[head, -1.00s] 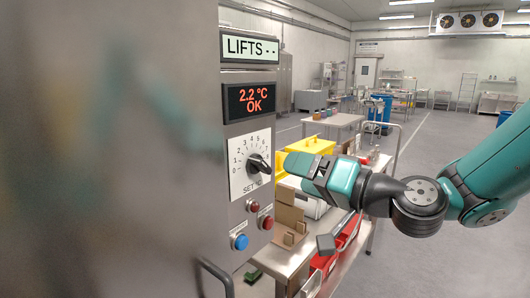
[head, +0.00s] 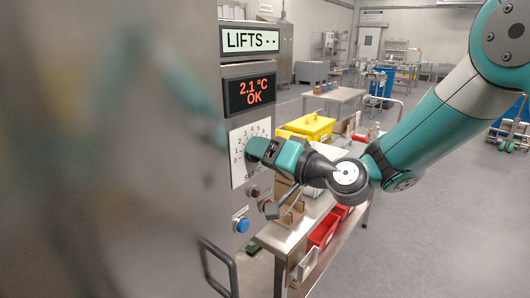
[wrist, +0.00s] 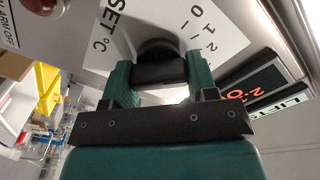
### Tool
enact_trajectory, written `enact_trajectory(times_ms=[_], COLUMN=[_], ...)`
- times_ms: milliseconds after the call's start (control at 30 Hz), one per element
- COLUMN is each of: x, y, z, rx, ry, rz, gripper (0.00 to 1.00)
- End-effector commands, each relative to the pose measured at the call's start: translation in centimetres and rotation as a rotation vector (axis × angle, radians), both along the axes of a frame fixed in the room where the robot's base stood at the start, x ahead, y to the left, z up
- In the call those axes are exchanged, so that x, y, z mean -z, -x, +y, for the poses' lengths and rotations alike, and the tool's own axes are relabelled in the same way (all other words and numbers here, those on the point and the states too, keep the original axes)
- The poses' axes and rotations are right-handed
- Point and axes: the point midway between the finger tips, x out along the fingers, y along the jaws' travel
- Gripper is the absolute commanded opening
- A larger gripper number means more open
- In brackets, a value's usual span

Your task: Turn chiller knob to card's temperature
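The chiller dial plate (head: 238,172) is white, with numbers round it and SET °C below, on the steel panel. The red display (head: 250,92) above it reads 2.1 °C OK. My gripper (head: 255,149) is at the dial and hides the knob and the higher numbers in the head view. In the wrist view, the black knob (wrist: 158,50) sits between the two teal fingers of my gripper (wrist: 161,76). Both fingers appear to touch its sides, with no clear gap. The knob's setting cannot be read. I cannot make out a temperature card.
A LIFTS display (head: 250,41) is above. A red button (head: 255,191) and a blue button (head: 242,225) are below the dial, near my wrist. A steel cart (head: 285,238) with a yellow box (head: 311,127) and red bins (head: 322,232) stands right of the panel.

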Motion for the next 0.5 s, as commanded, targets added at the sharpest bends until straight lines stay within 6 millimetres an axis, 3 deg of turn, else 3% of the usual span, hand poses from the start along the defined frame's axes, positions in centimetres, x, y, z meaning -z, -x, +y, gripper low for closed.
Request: enact_trajectory(times_ms=[100,500], x=[0.00,0.06], y=[-0.01,-0.04], z=[-0.03,-0.09], rx=[0.001,0.001], ry=[0.001,-0.051], rz=[0.000,0.066], gripper=[0.29,0.29])
